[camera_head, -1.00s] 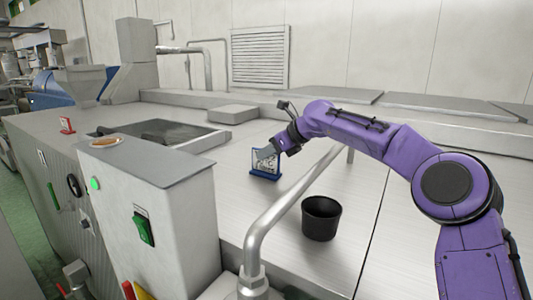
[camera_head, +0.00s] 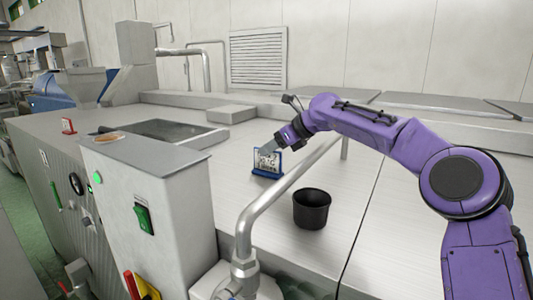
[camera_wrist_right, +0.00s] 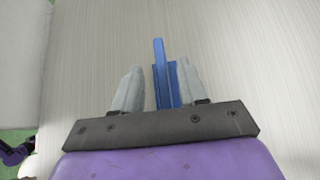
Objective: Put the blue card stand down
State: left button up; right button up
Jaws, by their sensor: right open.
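The blue card stand (camera_head: 267,173) stands upright on the metal worktop, with a printed card in it. In the right wrist view the blue card stand (camera_wrist_right: 159,62) shows from above, between the two grey fingers, with a visible gap on each side. My right gripper (camera_head: 270,147) is at the stand's upper part, its fingers open around it; it also shows in the right wrist view (camera_wrist_right: 155,88). The fingers partly cover the card in the head view.
A black cup (camera_head: 311,209) stands on the worktop (camera_head: 330,245) in front of the stand. A bent metal pipe (camera_head: 262,205) rises in the foreground. A red card stand (camera_head: 68,126) is at the far left, and a brown item (camera_head: 108,139) lies on the control box.

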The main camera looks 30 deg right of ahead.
jog(key=b+v, duration=0.1)
jog(key=v, duration=0.9)
jog(key=shift+w+d+f, duration=0.1)
jog(key=shift+w+d, duration=0.05)
